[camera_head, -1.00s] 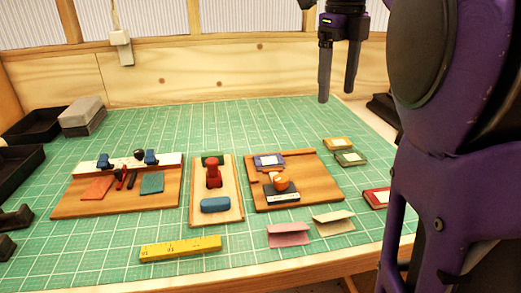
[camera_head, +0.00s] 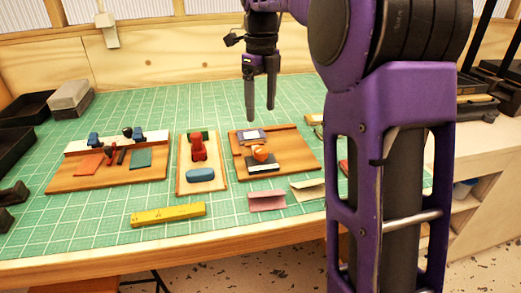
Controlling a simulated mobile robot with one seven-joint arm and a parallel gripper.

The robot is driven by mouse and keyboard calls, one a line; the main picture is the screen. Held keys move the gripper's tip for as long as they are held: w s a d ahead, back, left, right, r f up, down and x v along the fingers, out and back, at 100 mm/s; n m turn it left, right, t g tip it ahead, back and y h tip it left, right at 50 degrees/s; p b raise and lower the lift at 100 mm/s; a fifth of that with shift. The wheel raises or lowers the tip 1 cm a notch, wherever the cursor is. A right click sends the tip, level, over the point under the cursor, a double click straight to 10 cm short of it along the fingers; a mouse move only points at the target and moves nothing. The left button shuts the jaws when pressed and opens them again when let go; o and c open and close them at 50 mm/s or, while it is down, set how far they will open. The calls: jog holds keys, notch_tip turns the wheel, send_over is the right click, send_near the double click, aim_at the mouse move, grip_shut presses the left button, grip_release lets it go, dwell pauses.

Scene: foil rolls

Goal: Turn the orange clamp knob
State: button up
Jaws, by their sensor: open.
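The orange clamp knob (camera_head: 261,153) sits on a dark block with a white label (camera_head: 264,167).
A middle board (camera_head: 216,177) holds a red clamp (camera_head: 198,147) and a blue block (camera_head: 200,175). A left board (camera_head: 80,183) carries small tools. A yellow ruler block (camera_head: 168,215) and folded cards (camera_head: 267,201) lie in front.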

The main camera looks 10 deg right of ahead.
aim_at(261, 150)
notch_tip(261, 150, down, 12)
jog(key=shift+r+b, duration=0.1)
jog(key=shift+b, duration=1.05)
jog(key=shift+c, duration=0.2)
grip_shut()
